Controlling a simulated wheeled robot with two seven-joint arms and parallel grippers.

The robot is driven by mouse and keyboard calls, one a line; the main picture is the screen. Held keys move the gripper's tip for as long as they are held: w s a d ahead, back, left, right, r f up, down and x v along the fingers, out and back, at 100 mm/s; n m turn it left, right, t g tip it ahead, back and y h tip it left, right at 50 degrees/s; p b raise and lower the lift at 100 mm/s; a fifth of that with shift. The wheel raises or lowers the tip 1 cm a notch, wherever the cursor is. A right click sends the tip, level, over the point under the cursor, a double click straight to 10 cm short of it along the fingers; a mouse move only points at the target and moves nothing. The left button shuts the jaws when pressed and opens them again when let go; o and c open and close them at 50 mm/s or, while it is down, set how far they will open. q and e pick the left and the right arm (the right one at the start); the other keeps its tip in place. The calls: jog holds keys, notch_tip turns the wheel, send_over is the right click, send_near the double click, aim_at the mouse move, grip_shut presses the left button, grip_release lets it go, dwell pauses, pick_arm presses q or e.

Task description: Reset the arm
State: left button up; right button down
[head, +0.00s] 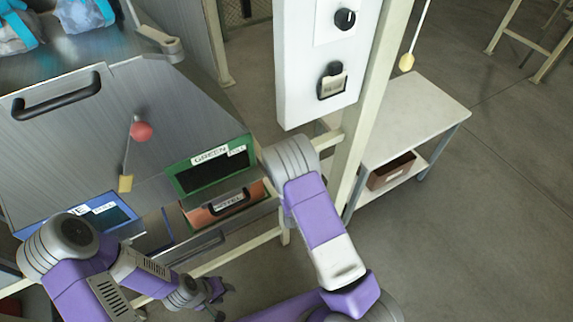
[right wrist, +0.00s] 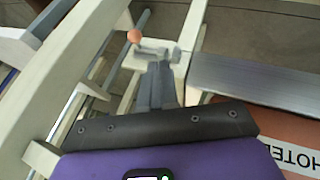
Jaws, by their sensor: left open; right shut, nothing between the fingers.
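My left arm (head: 85,270) comes in at the lower left of the head view. Its gripper (head: 219,298) hangs low in front of the sloped metal station, small and dark, with its fingers apart and nothing seen between them. My right arm (head: 315,212) is bent up in front of the white post. Its gripper cannot be made out in the head view. In the right wrist view my right gripper (right wrist: 158,68) has its grey fingers together with nothing held. Its tips are close to a pale metal part below a lever with an orange ball (right wrist: 134,36); contact cannot be told.
The station carries a red ball lever (head: 141,131), a black handle (head: 56,96), a green-framed slot (head: 210,167), a blue-framed slot (head: 105,212) and an orange bin (head: 225,204). Bags (head: 85,15) lie at top left. A control box (head: 322,60) and side table (head: 425,110) stand right.

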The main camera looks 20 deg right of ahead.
jog(key=s+a+m+g+y, duration=0.5)
jog(key=s+a+y, duration=0.2)
jog(key=s+a, duration=0.7)
jog(key=s, duration=0.4)
jog(key=shift+s+f+m+y, duration=0.2)
jog(key=shift+f+m+y, duration=0.1)
jog(key=shift+f+y, duration=0.1)
